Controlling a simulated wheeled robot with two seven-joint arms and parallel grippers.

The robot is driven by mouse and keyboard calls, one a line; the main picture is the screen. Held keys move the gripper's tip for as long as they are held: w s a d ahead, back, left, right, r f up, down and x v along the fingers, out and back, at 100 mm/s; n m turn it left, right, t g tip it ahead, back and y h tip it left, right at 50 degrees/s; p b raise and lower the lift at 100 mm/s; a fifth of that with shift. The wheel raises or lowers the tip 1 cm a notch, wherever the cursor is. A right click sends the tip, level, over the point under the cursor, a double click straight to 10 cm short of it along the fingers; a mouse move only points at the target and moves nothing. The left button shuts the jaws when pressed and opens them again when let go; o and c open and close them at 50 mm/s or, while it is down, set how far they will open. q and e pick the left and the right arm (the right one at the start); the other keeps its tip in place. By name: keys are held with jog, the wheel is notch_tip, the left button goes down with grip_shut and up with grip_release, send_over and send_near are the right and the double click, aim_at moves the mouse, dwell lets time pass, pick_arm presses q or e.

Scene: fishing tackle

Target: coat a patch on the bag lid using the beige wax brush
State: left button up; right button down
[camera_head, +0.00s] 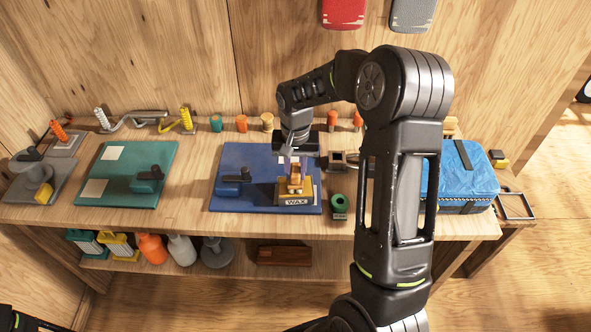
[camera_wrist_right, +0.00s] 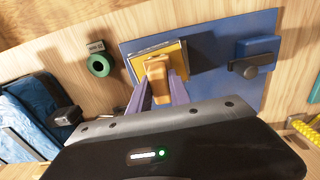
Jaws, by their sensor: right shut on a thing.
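The wax brush shows as a tan-orange handle (camera_head: 295,178) at a yellow holder labelled WAX (camera_head: 297,202), on the blue mat. My right gripper (camera_head: 295,166) points down and is shut on the handle. In the right wrist view the two purple fingers (camera_wrist_right: 158,92) flank the brush handle (camera_wrist_right: 156,70). I cannot tell whether the brush is lifted clear of the holder. The blue bag (camera_head: 465,172) with a dark strap on its lid stands at the right end of the bench, partly behind my right arm. It also shows in the wrist view (camera_wrist_right: 30,105). My left gripper is out of view.
The blue mat (camera_head: 225,200) also carries a blue block with a dark knob (camera_head: 234,184). A green ring (camera_head: 340,204) lies right of the mat. A teal mat (camera_head: 125,192) lies left. Orange and teal pegs line the back. Bottles stand on the lower shelf.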

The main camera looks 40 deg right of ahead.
aim_at(296, 171)
jog(key=shift+r+p, duration=2.3)
jog(key=shift+r, duration=1.2)
jog(key=shift+s, duration=0.1)
jog(key=shift+s+n, duration=0.1)
jog(key=shift+n, duration=0.3)
jog(key=w+a+r+n+b, duration=0.1)
jog(key=w+a+n, duration=0.1)
jog(key=a, duration=0.6)
jog(key=w+a+r+n+b, duration=0.1)
jog(key=a+n, duration=0.3)
jog(key=a, duration=0.5)
jog(key=shift+w+r+n, duration=0.3)
jog(key=shift+w+r, duration=0.3)
jog(key=shift+w, duration=0.15)
jog(key=shift+d, duration=0.1)
